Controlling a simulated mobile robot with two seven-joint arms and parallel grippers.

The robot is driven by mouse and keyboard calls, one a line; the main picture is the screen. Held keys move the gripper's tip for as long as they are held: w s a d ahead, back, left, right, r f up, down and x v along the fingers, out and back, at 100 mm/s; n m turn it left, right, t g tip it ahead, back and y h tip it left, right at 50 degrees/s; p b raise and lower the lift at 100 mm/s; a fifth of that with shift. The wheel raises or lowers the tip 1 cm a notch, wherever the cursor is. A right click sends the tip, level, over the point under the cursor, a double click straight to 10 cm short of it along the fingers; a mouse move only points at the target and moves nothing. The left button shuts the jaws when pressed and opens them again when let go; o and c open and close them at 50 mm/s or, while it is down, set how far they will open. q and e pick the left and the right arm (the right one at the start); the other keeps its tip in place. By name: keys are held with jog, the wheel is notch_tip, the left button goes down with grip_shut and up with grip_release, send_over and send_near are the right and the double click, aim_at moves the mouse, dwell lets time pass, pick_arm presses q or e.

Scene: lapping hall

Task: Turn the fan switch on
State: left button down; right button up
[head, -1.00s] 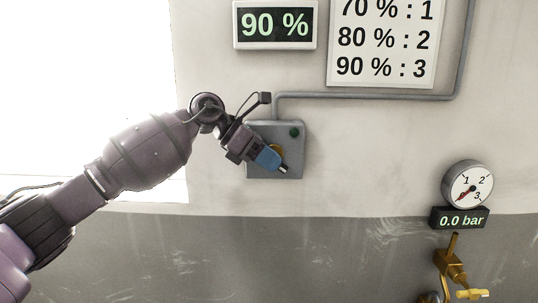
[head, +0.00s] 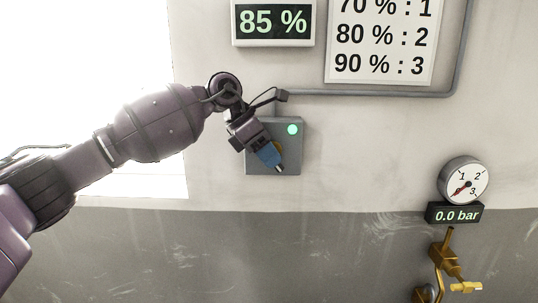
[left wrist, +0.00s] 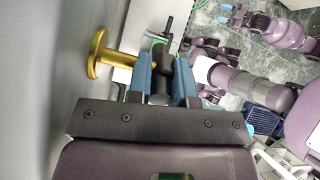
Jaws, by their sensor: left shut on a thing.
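The fan switch is a grey box (head: 289,154) on the wall with a brightly lit green lamp (head: 292,129) at its upper right. My left gripper (head: 273,158) is in front of the box and hides most of the switch's yellow part. In the left wrist view, a yellow disc with a stem (left wrist: 97,55) stands out from the grey surface at left.
Above the box hang a display reading 85 % (head: 273,22) and a sign (head: 381,45) with percentages and numbers. A grey conduit (head: 370,94) runs right from the box. At right are a gauge (head: 464,181), a 0.0 bar display (head: 455,214) and a yellow valve (head: 441,258).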

pick_arm(q)
jog(key=c, duration=1)
grip_release()
jog(key=shift+c, duration=0.2)
pick_arm(e)
jog(key=shift+s+f, duration=0.15)
jog(key=shift+s, duration=0.25)
pick_arm(q)
jog(key=shift+r, duration=0.15)
jog(key=b+v, duration=0.1)
jog(key=v, duration=0.9)
jog(key=shift+a+r, duration=0.2)
pick_arm(e)
jog(key=shift+s+f, duration=0.1)
jog(key=shift+f, duration=0.7)
